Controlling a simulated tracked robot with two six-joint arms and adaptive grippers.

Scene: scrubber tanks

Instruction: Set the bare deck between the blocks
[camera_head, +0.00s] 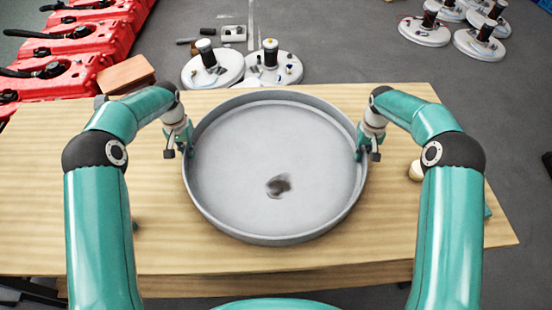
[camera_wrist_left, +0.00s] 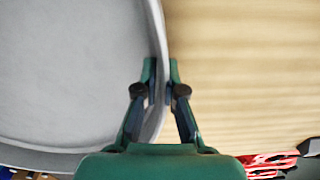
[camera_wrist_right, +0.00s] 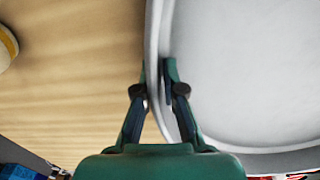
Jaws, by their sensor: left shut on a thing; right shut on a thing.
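The deck is a round grey pan (camera_head: 240,150) with a raised rim, over the middle of the wooden table. Its floor is bare except for a dark smudge (camera_head: 278,186) near the front. My left gripper (camera_head: 187,148) is shut on its left rim; the left wrist view shows the deck wall (camera_wrist_left: 157,55) between the fingers. My right gripper (camera_head: 361,150) is shut on its right rim, and the wall (camera_wrist_right: 152,50) also shows between the fingers in the right wrist view. The deck looks level. I cannot tell whether it touches the table. No blocks are clearly visible beside it.
The wooden table (camera_head: 60,195) has free room on both sides. A pale round thing (camera_head: 415,171) lies at the right, partly behind my right arm. A brown block (camera_head: 125,75) is at the back left. Red tanks (camera_head: 75,50) and white round units (camera_head: 212,66) stand beyond the table.

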